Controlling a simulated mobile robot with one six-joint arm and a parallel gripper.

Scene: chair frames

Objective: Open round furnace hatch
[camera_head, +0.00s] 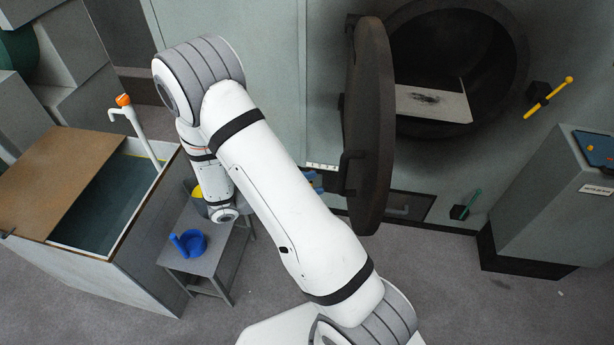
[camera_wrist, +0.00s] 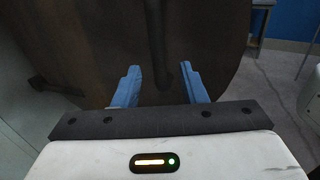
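The round furnace hatch (camera_head: 370,120) is a thick dark brown disc. It stands swung out from the wall, nearly edge-on in the head view, and the round furnace opening (camera_head: 435,50) shows beside it. A dark bracket-like handle (camera_head: 349,172) is on its left face. The hatch face (camera_wrist: 85,45) fills much of the wrist view, with a dark upright bar (camera_wrist: 155,45) on it. My gripper (camera_wrist: 160,72) has its blue fingers apart, one on each side of the bar's lower end, with no visible grip. In the head view my arm partly hides the gripper (camera_head: 316,182).
A pale tray with dark residue (camera_head: 432,103) sits in the opening. A yellow lever (camera_head: 548,97) and a grey cabinet (camera_head: 560,190) are to the right. A small table (camera_head: 205,262) with a blue cup and a wood-topped tank (camera_head: 140,262) are left. Grey floor is clear in front.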

